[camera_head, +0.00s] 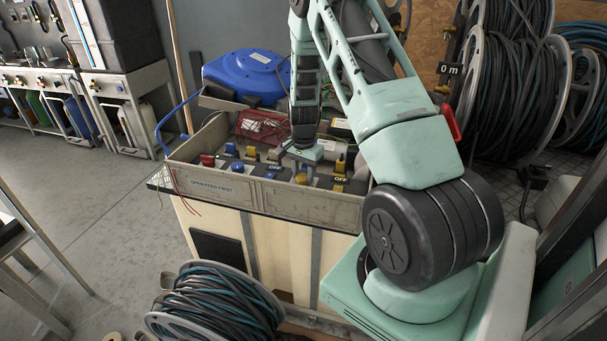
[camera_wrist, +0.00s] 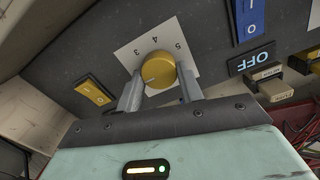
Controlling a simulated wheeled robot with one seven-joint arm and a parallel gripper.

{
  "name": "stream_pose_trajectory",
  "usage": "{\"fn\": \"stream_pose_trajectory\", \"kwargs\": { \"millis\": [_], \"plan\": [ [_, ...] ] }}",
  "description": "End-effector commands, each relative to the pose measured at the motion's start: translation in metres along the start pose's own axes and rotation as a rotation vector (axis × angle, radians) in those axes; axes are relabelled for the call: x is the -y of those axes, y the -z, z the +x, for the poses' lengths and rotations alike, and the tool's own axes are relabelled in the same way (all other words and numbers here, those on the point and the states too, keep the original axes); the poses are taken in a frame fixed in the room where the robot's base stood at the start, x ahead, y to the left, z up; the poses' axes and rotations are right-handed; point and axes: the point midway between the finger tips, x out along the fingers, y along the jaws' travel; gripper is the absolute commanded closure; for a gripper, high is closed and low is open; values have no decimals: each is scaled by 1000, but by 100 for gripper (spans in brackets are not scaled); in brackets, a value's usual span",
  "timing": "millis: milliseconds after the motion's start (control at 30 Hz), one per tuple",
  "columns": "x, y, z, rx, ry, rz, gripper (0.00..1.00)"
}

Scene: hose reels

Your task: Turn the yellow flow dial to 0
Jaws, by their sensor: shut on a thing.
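The yellow flow dial (camera_wrist: 158,72) is a round knob on a dark panel, in front of a white scale card (camera_wrist: 143,46) with the digits 3, 4 and 5 in view. The rest of the scale is hidden. A faint pale mark shows on the dial's face, but I cannot tell which number it points to. My gripper (camera_wrist: 160,82) is shut on the dial, one finger on each side. In the head view the dial (camera_head: 301,179) sits low in the control box, just under my gripper (camera_head: 301,160).
A yellow rocker switch (camera_wrist: 95,91) lies left of the dial, a blue one (camera_wrist: 249,18) right, near an OFF label (camera_wrist: 252,58). The control box's front wall (camera_head: 235,187) reads OPEN FEED FIRST. A blue reel (camera_head: 247,75) stands behind; a hose reel (camera_head: 215,305) stands in front.

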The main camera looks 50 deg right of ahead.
Motion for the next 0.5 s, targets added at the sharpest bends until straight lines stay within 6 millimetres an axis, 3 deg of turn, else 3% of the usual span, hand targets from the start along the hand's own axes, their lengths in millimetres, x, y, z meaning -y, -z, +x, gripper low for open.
{"fn": "stream_pose_trajectory", "kwargs": {
  "millis": [500],
  "plan": [
    [2, 0, -1, -1, 1, -491, 86]
  ]
}}
